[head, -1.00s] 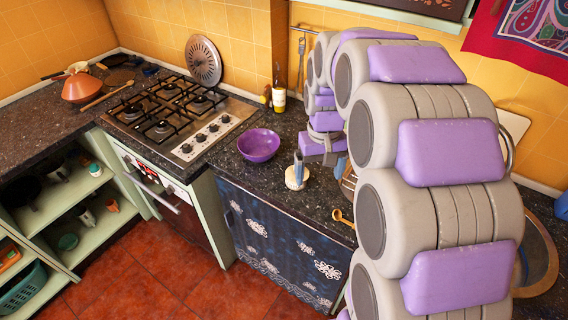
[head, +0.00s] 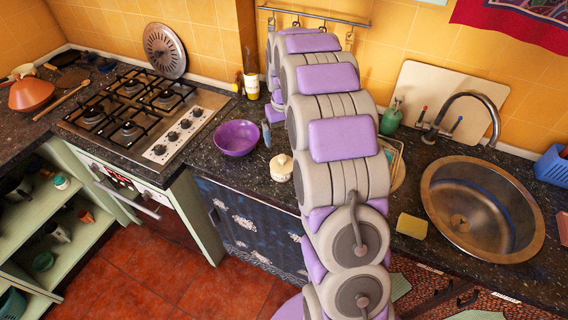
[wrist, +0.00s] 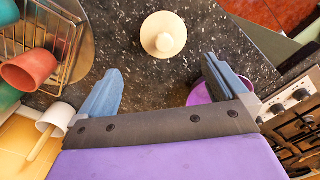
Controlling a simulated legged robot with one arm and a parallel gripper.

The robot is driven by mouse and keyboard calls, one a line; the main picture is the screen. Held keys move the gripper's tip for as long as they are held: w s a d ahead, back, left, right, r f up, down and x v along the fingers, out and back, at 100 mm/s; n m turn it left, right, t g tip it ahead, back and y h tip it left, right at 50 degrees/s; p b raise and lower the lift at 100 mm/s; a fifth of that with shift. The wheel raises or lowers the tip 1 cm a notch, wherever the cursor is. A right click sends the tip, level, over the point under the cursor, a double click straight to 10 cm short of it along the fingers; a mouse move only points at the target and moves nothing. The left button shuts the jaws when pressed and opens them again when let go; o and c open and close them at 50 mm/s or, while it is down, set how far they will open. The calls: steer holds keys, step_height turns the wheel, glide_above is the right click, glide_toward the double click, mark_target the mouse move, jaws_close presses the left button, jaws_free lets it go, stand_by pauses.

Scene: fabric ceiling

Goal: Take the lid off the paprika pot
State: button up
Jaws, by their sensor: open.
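The paprika pot, a small cream pot with a round knobbed lid, (head: 281,167) stands on the dark speckled counter. In the wrist view the pot (wrist: 163,35) shows from above, with the lid on it. My gripper (wrist: 162,65) is open, with its two blue fingers apart and nothing between them. The pot lies just beyond the fingertips, roughly midway between them. In the head view my arm hides most of the gripper; a blue finger shows behind the pot.
A purple bowl (head: 236,138) stands left of the pot, beside the gas hob (head: 145,115). A wire dish rack (wrist: 45,45) with cups is at the left in the wrist view. The sink (head: 482,208) and a yellow sponge (head: 412,226) are right of my arm.

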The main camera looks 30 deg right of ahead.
mark_target(282, 156)
steer(key=f, duration=0.1)
steer(key=a+f, duration=0.1)
steer(key=f, duration=0.1)
steer(key=a+f+b, duration=0.1)
steer(key=f, duration=0.1)
steer(key=shift+f, duration=0.25)
steer(key=shift+d+f, duration=0.65)
steer(key=shift+d, duration=0.05)
step_height(282, 156, down, 4)
steer(key=shift+f+b, duration=0.2)
steer(key=shift+b, duration=0.5)
steer(key=shift+a, duration=0.35)
steer(key=shift+d+f, duration=0.1)
steer(key=shift+d, duration=0.35)
steer(key=c, duration=0.6)
steer(key=shift+c, duration=0.7)
steer(key=shift+a, duration=0.15)
